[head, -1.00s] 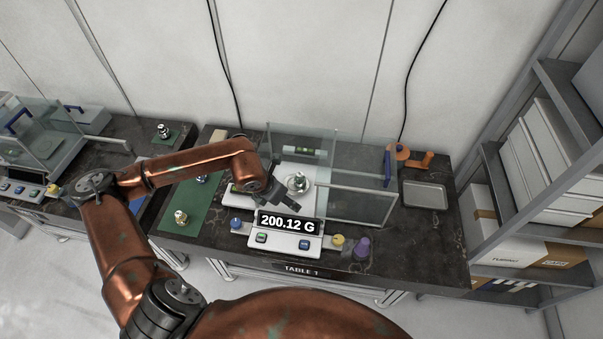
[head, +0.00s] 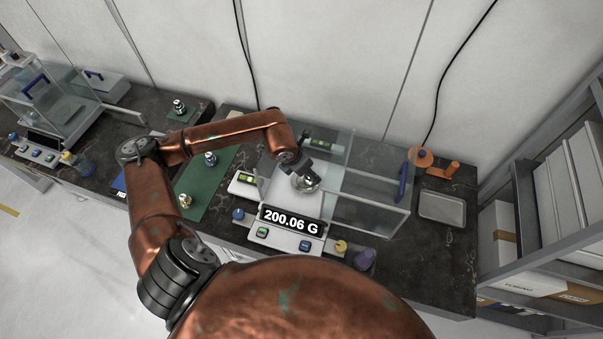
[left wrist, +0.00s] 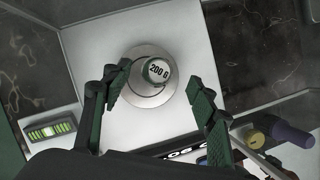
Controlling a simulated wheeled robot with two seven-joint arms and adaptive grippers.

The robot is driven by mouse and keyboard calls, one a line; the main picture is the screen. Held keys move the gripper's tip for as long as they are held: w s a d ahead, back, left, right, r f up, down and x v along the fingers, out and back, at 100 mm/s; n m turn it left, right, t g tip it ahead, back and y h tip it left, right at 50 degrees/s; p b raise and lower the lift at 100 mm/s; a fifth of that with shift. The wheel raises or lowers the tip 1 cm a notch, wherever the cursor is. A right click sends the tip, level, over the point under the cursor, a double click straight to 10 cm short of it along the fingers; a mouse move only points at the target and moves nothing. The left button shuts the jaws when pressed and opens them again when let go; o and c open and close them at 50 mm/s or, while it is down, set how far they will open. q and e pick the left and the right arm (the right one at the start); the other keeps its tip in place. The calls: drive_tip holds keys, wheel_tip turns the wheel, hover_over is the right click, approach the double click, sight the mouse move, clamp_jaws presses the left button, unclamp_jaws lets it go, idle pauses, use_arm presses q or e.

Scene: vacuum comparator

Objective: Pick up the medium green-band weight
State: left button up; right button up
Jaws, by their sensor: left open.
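A silver weight (left wrist: 158,70) marked "200 G" stands on the round pan (left wrist: 147,97) of the balance; its band colour does not show clearly. In the head view my left gripper (head: 303,178) is over the pan and mostly hides this weight. In the left wrist view my left gripper (left wrist: 160,84) is open, with one finger to each side of the weight and gaps between. The balance display (head: 290,220) reads 200.06 G. On the green mat (head: 203,178) stand a weight with a bluish band (head: 210,158) and one with a yellowish band (head: 185,200). My right gripper is not in view.
Glass panels (head: 362,212) of the draft shield stand right of and behind the pan. A grey tray (head: 442,207) and an orange holder (head: 420,157) lie to the right. Another balance (head: 62,105) is at left.

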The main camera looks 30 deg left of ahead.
use_arm(q)
drive_tip(key=x, duration=0.2)
drive_tip(key=shift+w+d+f, duration=0.1)
drive_tip(key=shift+w+f, duration=0.15)
drive_tip(key=shift+f, duration=0.5)
drive_tip(key=shift+w, duration=0.1)
drive_tip(key=c, duration=1.4)
clamp_jaws()
drive_tip(key=shift+r, duration=0.15)
